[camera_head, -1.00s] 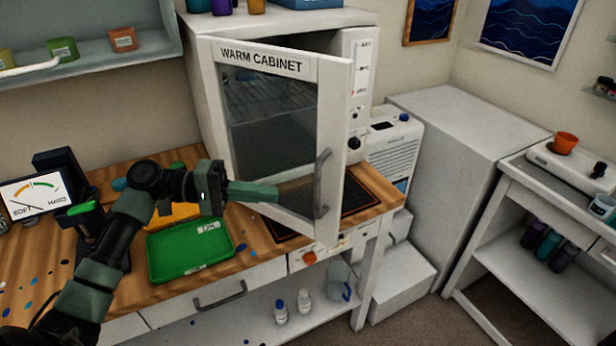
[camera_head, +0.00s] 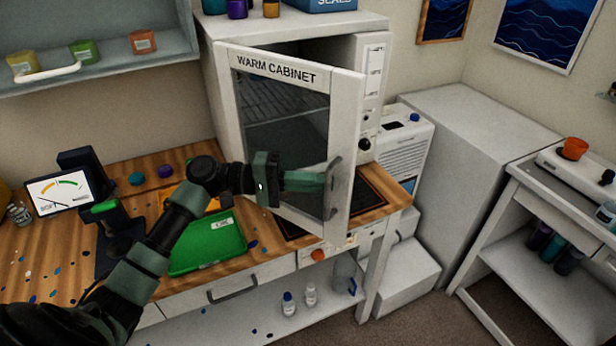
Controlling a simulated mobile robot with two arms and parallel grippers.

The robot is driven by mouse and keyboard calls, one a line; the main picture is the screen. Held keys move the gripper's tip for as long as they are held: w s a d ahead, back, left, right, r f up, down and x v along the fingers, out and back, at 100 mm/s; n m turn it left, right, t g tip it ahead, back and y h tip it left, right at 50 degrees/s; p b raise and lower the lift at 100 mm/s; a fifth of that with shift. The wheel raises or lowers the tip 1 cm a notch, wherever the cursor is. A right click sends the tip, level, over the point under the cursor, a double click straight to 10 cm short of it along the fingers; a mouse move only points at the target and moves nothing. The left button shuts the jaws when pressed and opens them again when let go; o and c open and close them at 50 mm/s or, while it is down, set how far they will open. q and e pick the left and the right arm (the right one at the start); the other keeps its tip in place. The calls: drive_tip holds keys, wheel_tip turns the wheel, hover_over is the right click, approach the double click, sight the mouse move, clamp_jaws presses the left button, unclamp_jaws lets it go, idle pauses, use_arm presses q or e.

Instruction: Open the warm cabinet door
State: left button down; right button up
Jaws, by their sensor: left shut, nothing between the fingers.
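The white warm cabinet (camera_head: 300,28) stands on the wooden bench. Its labelled glass door (camera_head: 347,150) is ajar, with the right edge swung out toward me and a gap along the right side. The grey bar handle (camera_head: 332,190) is on the door's right part. My left gripper (camera_head: 318,182) reaches across the lower door from the left. It is shut and empty, its tips at the handle; I cannot tell whether they touch it. The fingers cover part of the lower glass. My right gripper is not in view.
A green tray (camera_head: 207,243) lies on the bench below my left arm. A dark mat (camera_head: 366,197) lies under the door. A display (camera_head: 58,192) stands at the left. A white appliance (camera_head: 402,150) stands right of the cabinet. Floor is clear at lower right.

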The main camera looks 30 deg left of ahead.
use_arm(q)
drive_tip(key=s+a+m+g+h+b, duration=0.1)
drive_tip(key=s+a+m+g+b, duration=0.2)
drive_tip(key=s, duration=0.4)
drive_tip(key=shift+g, duration=0.9)
drive_tip(key=shift+s, duration=0.1)
drive_tip(key=shift+a, duration=0.1)
